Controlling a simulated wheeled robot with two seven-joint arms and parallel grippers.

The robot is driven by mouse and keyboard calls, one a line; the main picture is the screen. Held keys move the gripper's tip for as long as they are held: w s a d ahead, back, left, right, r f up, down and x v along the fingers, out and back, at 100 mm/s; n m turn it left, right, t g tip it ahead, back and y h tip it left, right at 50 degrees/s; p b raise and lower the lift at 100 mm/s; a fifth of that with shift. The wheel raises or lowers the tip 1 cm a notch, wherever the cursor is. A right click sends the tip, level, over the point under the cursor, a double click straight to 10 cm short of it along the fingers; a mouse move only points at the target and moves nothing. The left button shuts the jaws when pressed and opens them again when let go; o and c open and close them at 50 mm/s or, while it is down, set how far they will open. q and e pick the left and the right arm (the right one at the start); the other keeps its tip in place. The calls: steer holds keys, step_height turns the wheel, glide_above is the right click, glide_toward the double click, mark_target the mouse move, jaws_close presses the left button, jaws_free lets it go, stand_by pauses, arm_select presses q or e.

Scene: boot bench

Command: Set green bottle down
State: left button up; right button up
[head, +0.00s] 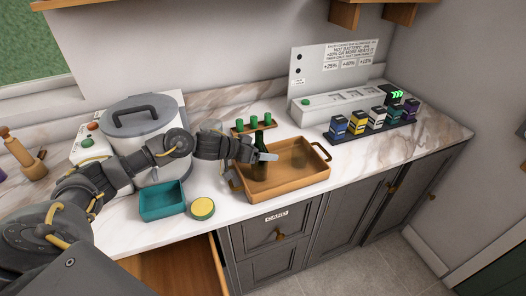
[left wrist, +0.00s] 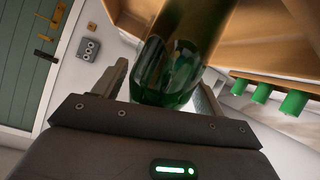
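The dark green bottle (head: 259,170) stands upright at the left end of the wooden tray (head: 310,176), as far as the head view shows. Its base is partly hard to make out. My left gripper (head: 264,156) is level with the bottle's upper part, a finger on either side. In the left wrist view the green bottle (left wrist: 180,55) lies between the fingers, with a visible gap at the left finger. The gripper looks open around it. My right gripper is not in view.
A teal bin (head: 162,203) and a yellow-topped round tin (head: 203,208) stand left of the tray. A rack with green pegs (head: 252,124) is behind it. A lidded grey pot (head: 145,130) and a row of small coloured boxes (head: 357,122) flank the area. An open drawer (head: 180,268) is below.

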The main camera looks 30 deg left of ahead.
arm_select(q)
steer(key=shift+o, duration=0.5)
steer(key=shift+a, duration=0.15)
steer(key=shift+s+a+r, duration=0.15)
steer(key=shift+s, duration=0.05)
steer(key=b+v, duration=0.2)
steer(key=v, duration=0.9)
steer(key=shift+b, duration=0.35)
steer(key=shift+r, duration=0.15)
